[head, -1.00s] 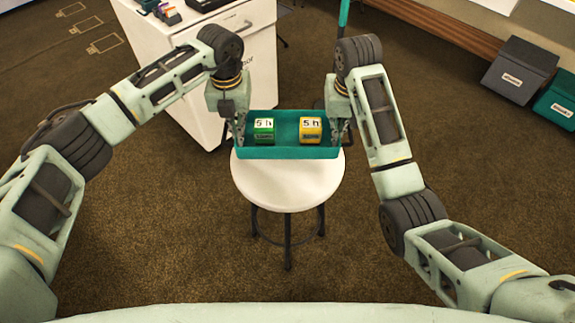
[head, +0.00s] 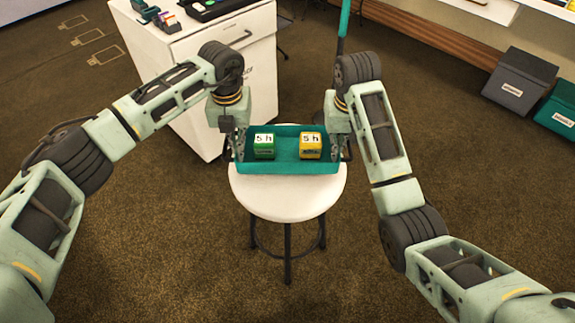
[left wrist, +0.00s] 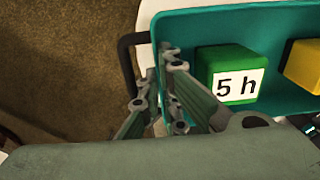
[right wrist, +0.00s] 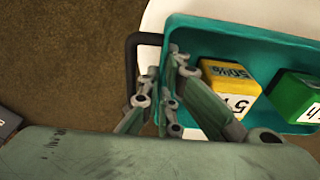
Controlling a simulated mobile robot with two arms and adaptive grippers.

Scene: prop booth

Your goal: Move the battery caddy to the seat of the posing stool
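The battery caddy, a teal open tray (head: 288,167), is level over the round white seat of the posing stool (head: 288,200). I cannot tell whether it touches the seat. It holds a green block (head: 264,147) and a yellow block (head: 310,147), both marked "5 h". My left gripper (head: 238,150) is at its left end and my right gripper (head: 340,150) at its right end. In the left wrist view, my left fingers (left wrist: 158,95) close on the end with the dark handle (left wrist: 128,62). My right fingers (right wrist: 158,95) do likewise at the other handle (right wrist: 132,62). The fingertips are partly hidden.
A white cabinet (head: 240,75) with small items on top stands behind and left of the stool. A teal pole (head: 343,25) rises behind the right arm. A grey box (head: 520,78) and a green box (head: 558,110) stand at the far right. Brown carpet around the stool is clear.

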